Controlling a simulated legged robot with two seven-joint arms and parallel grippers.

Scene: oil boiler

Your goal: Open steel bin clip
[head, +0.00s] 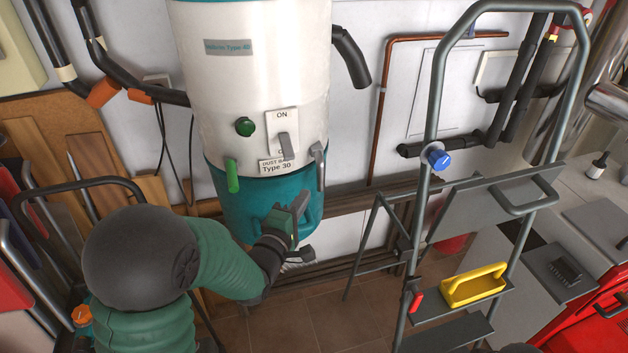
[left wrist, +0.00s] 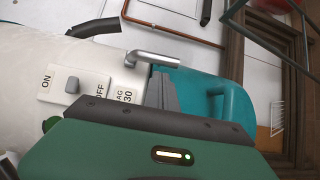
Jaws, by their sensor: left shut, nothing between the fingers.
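The steel clip (head: 319,168) is a grey bar at the right side of the seam between the white drum (head: 255,60) and the teal bin (head: 228,205). In the left wrist view, the steel clip (left wrist: 158,58) shows as a shiny bent bar across that seam. My left gripper (head: 301,200) is shut and empty, just below the clip in the head view. Its fingers (left wrist: 162,92) are close beside the clip in the left wrist view; I cannot tell whether they touch. A green clip (head: 233,177) sits on the seam further left. My right gripper is not in view.
A teal handle (left wrist: 236,104) sticks out of the bin near my gripper. An ON/OFF switch (head: 283,140) is above the seam. A step ladder (head: 424,190) with a yellow caddy (head: 475,286) stands to the right. Brown tiled floor (head: 335,320) is clear below.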

